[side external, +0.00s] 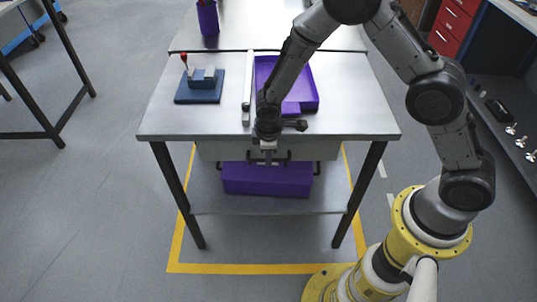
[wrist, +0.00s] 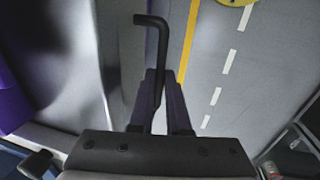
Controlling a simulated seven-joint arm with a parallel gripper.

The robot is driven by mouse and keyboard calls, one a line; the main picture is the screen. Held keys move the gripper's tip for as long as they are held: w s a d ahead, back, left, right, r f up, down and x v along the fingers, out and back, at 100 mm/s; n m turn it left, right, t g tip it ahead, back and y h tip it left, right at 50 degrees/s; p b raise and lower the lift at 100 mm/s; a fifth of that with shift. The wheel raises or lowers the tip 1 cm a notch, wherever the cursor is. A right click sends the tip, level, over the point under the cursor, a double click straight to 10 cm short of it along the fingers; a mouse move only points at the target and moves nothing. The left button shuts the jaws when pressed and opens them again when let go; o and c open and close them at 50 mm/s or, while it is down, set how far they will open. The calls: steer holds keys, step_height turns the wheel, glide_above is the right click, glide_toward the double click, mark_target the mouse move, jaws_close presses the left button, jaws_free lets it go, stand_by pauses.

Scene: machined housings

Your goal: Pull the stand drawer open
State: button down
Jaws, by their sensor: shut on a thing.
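The stand (side external: 365,125) is a metal-topped table with dark legs. Its drawer (side external: 215,149) has a light grey front just under the top, also in the wrist view (wrist: 119,60). The drawer's black bar handle (wrist: 152,22) passes between the fingers of my gripper (wrist: 166,85), which is shut on it. In the side view my gripper (side external: 268,155) points down in front of the drawer front, and most of the handle is hard to make out there. I cannot tell whether the drawer is slightly out.
A purple box (side external: 267,180) sits on the lower shelf, just below my gripper. On the top are a purple tray (side external: 305,80), a blue fixture (side external: 198,94), a white bar (side external: 247,85) and a purple cup (side external: 208,18). The floor in front is clear.

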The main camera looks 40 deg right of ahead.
steer(key=shift+a, duration=0.1)
steer(key=s+a, duration=1.6)
steer(key=shift+s+a, duration=0.4)
steer(key=shift+r, duration=0.1)
steer(key=c, duration=0.9)
jaws_free()
steer(key=r, duration=0.4)
steer(key=s+a+r, duration=0.1)
steer(key=r, duration=0.4)
steer(key=s+r, duration=0.1)
steer(key=r, duration=0.3)
steer(key=shift+a+r, duration=0.25)
steer(key=shift+a, duration=0.15)
